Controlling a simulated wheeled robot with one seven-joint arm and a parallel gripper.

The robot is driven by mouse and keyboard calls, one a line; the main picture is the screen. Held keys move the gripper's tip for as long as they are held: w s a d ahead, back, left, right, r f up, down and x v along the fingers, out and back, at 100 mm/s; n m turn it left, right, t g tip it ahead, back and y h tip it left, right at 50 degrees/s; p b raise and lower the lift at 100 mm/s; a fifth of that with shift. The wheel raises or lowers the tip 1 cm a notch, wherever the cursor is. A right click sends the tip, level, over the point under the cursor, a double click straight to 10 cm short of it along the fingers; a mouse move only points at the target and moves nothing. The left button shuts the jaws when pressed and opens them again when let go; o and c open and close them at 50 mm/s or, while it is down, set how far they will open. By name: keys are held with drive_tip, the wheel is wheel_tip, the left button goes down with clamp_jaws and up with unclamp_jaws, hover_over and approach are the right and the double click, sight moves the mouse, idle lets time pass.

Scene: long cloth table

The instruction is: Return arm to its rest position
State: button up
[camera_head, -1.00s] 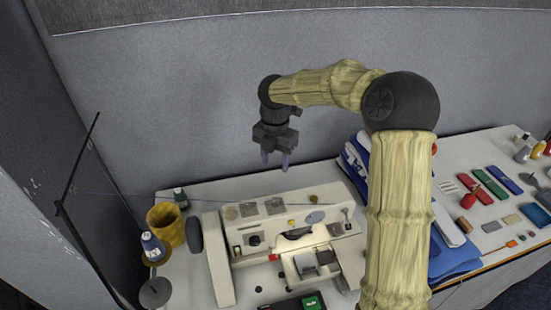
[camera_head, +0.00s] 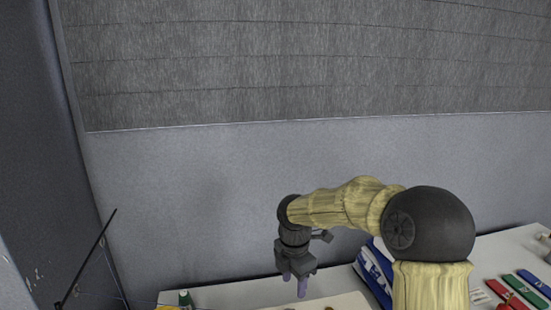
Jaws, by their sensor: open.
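My gripper (camera_head: 294,284) hangs pointing down at the lower middle of the head view, with two purple fingertips apart and nothing between them. It is above the back part of the table (camera_head: 225,291), over the top edge of a pale sewing machine (camera_head: 345,301). My arm bends from the lower right across to the gripper. Most of the table and the machine lie below the picture's lower edge.
Blue and white folded cloth (camera_head: 374,272) lies behind my arm. Red (camera_head: 505,293), green (camera_head: 522,286) and blue (camera_head: 535,281) flat pieces lie at the right. A green-topped spool (camera_head: 185,298) stands at the left. A thin dark rod (camera_head: 90,257) rises at the far left. A grey wall closes the back.

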drive_tip(key=s+d+f+m, duration=0.1)
drive_tip(key=s+d+m, duration=0.2)
drive_tip(key=s+m, duration=0.3)
drive_tip(key=s+d+f+m+t+b, duration=0.1)
drive_tip(key=s+d+m, duration=0.3)
drive_tip(key=m, duration=0.6)
drive_tip(key=s+d+f+m+t+b, duration=0.1)
drive_tip(key=s+d+f+m, duration=0.2)
drive_tip(key=s+m, duration=0.5)
drive_tip(key=shift+s+d+f, duration=0.25)
drive_tip(key=shift+c, duration=0.5)
drive_tip(key=shift+c, duration=0.7)
drive_tip(key=shift+w+a, duration=0.1)
